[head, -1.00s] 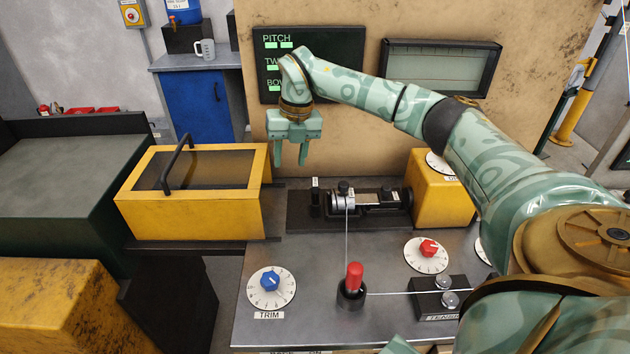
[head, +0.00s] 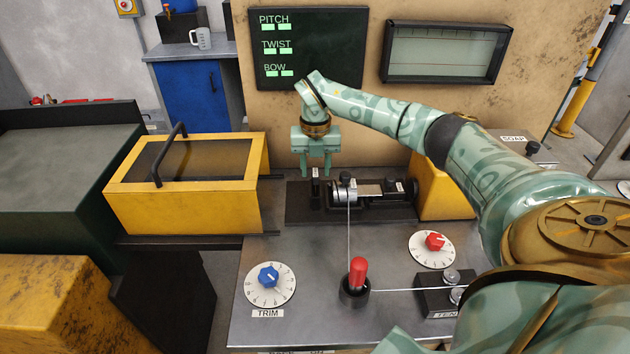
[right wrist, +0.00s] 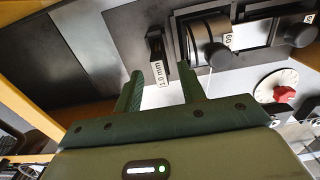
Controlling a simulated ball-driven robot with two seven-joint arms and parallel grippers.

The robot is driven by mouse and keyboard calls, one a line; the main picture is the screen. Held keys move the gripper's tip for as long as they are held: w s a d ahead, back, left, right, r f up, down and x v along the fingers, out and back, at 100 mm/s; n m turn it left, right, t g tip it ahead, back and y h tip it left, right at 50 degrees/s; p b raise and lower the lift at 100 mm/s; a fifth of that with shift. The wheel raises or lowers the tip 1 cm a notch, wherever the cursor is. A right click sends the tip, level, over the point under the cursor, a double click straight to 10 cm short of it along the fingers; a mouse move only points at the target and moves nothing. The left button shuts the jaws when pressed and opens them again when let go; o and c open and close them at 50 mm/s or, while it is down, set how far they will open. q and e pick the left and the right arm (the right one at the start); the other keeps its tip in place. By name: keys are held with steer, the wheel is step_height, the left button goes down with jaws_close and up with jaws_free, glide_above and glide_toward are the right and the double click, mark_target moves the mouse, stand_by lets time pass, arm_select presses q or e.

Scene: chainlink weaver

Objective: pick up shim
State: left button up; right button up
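The shim (head: 315,187), a small dark upright piece, stands on the black base plate left of the clamp fixture. In the right wrist view the shim (right wrist: 155,48) carries a white "1.0 mm" label. My right gripper (head: 316,172) points down just above the shim, its two fingers apart and nothing held. In the right wrist view the gripper (right wrist: 160,78) frames the label between its fingertips; whether a finger touches it I cannot tell. My left gripper is not in view.
The clamp fixture (head: 370,196) with a knob sits close right of the shim. A yellow box with a handle (head: 185,212) is to the left. In front are a blue TRIM dial (head: 268,277), a red-capped post (head: 357,273) with a thin wire, and a red dial (head: 435,243).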

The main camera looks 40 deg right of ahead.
mark_target(315, 173)
step_height(315, 173, down, 3)
steer(key=shift+f, duration=0.2)
steer(key=shift+r, duration=0.1)
jaws_close()
steer(key=shift+r, duration=0.1)
